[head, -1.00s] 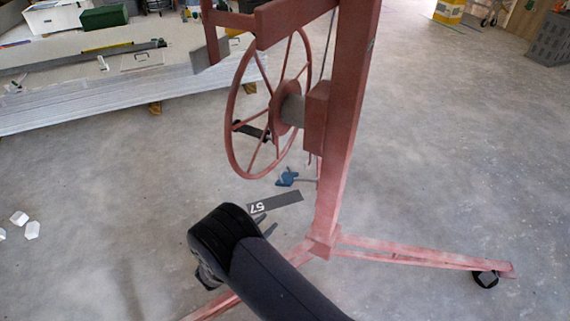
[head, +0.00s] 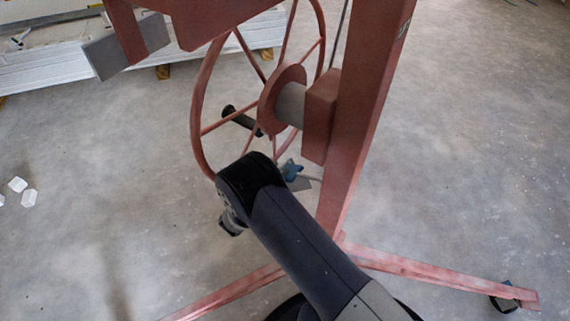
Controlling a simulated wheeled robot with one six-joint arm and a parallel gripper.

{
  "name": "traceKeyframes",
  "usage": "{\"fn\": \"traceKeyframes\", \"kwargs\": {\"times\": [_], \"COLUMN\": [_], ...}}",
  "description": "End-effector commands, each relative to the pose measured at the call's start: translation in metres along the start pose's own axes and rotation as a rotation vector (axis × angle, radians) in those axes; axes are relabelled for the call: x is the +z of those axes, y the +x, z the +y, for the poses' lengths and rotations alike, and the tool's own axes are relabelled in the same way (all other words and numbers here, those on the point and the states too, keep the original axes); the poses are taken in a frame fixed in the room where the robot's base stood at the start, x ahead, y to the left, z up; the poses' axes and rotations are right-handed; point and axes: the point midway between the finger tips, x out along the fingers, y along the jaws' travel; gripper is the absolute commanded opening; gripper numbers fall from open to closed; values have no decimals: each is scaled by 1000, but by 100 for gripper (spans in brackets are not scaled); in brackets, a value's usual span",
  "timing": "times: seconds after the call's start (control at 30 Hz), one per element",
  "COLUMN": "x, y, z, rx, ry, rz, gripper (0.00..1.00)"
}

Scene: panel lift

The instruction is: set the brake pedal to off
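The panel lift is a red frame with an upright post (head: 365,110) and a large red spoked wheel (head: 202,95) on its left side. A small blue part (head: 291,170), which looks like the brake pedal, sits low by the post on a thin rod. My arm's dark end partly covers the area just below and left of it. Whether the pedal is on or off cannot be told. My gripper's fingers are hidden behind my own arm, so its gap to the pedal does not show.
The wheel's dark crank handle (head: 241,120) is just above my arm. Red floor legs (head: 440,275) spread from the post's foot, one ending in a black caster (head: 503,303). White blocks (head: 22,191) lie at far left. Stacked panels (head: 60,75) lie at the back left. Open floor lies at right.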

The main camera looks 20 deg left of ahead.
Motion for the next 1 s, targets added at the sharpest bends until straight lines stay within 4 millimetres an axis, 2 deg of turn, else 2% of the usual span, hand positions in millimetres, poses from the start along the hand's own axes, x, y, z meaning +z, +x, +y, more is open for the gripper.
{"fn": "traceKeyframes", "kwargs": {"times": [0.1, 0.23, 0.4, 0.63, 1.0], "x": [-2, -1, 0, 0, 0], "y": [21, 35, 42, 43, 42], "z": [-1, 0, 0, 0, 1], "rx": [-2, -1, 1, 1, 2], "ry": [2, 1, 1, 1, 2], "rz": [-1, -1, -1, -1, -1], "gripper": [31, 31, 31, 31, 0]}}
